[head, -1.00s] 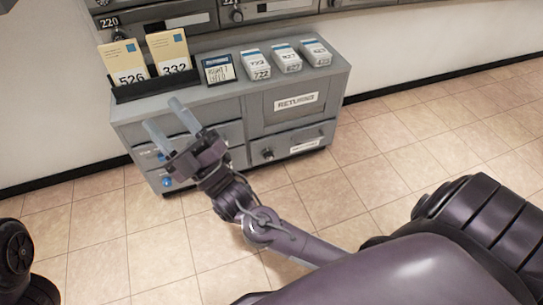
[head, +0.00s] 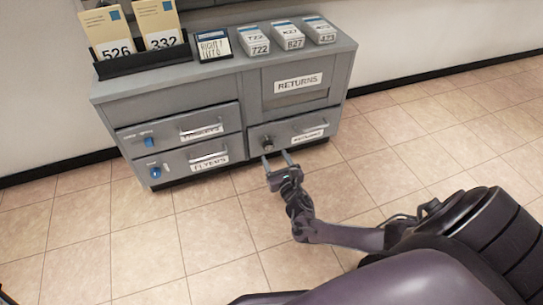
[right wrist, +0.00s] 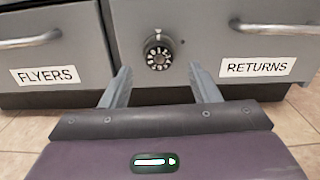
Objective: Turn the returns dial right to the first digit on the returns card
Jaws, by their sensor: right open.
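The returns dial (head: 267,143) is a dark round knob on the grey returns drawer (head: 296,129), left of its handle. In the right wrist view the dial (right wrist: 158,52) shows white digits around its face, too small to read surely. My right gripper (head: 276,160) is open. Its two fingers (right wrist: 160,85) point at the drawer front, either side of the dial and a little below it, apparently without touching it. A blue-edged card (head: 214,45) with handwriting stands on the cabinet top; its writing is not clearly legible. My left gripper is not in view.
Flyers drawer (head: 190,162) and another drawer (head: 184,129), each with a blue knob, are left of the dial. A rack (head: 142,62) holds cards 526 and 332. Several numbered boxes (head: 288,37) stand on top. The tiled floor (head: 215,240) in front is clear.

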